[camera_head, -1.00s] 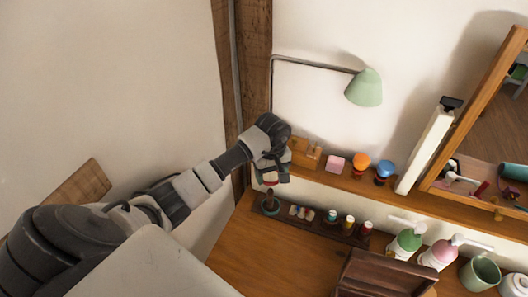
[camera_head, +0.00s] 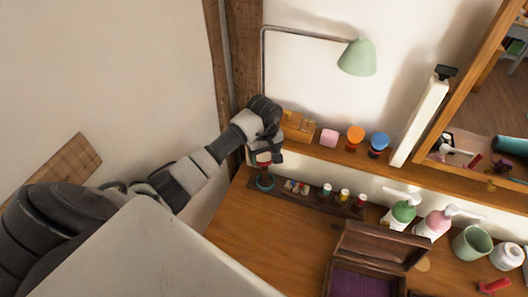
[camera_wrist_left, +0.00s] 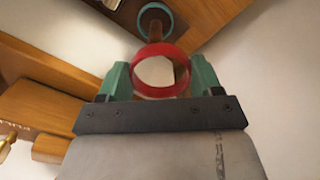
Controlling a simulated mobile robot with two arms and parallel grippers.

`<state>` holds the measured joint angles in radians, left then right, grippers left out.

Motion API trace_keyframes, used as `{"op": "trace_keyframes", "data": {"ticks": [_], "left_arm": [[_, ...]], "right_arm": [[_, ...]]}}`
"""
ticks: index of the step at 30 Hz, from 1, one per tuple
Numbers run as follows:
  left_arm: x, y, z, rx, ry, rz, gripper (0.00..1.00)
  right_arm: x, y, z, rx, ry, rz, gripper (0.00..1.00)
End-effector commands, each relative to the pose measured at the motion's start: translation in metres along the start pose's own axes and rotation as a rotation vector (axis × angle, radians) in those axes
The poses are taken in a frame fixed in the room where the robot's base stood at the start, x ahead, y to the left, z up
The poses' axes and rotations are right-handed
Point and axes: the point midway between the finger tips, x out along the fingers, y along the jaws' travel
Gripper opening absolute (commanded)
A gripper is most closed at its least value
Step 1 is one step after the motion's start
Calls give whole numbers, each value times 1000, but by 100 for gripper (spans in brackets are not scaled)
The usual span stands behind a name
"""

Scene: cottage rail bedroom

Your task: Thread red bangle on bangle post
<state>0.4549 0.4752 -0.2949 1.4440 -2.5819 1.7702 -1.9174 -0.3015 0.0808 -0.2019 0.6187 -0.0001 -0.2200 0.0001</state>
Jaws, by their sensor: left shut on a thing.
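The red bangle (camera_wrist_left: 160,50) is held between the green fingers of my left gripper (camera_wrist_left: 160,82). The brown bangle post (camera_wrist_left: 154,20) shows beyond its rim, with a teal bangle (camera_wrist_left: 170,14) around the post's foot. In the head view, my left gripper (camera_head: 266,146) is over the post (camera_head: 265,172), with the red bangle (camera_head: 263,158) close to the post's top and the teal bangle (camera_head: 265,184) low around it. I cannot tell whether the post's tip is inside the red bangle. My right gripper is not in view.
A dark rack (camera_head: 318,201) with small bottles runs right from the post. An open brown box (camera_head: 381,242), pump bottles (camera_head: 403,212) and a cup (camera_head: 474,243) stand farther right. A shelf (camera_head: 336,153) with small items and a lamp (camera_head: 357,57) are behind. The desk front is clear.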

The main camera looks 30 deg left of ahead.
Motion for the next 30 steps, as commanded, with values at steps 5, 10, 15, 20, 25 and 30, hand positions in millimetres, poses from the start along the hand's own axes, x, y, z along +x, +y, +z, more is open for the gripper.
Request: {"op": "trace_keyframes", "data": {"ticks": [5,10,15,20,25,30], "left_arm": [[18,0,0,0,-1,0,42],[32,0,-1,1,1,0,42],[46,0,0,-1,0,-1,42],[57,0,-1,0,1,0,42],[64,0,0,0,0,-1,42],[64,0,0,-1,-1,0,42]], "right_arm": [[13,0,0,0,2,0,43],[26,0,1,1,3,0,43],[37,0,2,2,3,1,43],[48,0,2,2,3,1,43],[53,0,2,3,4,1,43],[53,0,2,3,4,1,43]]}}
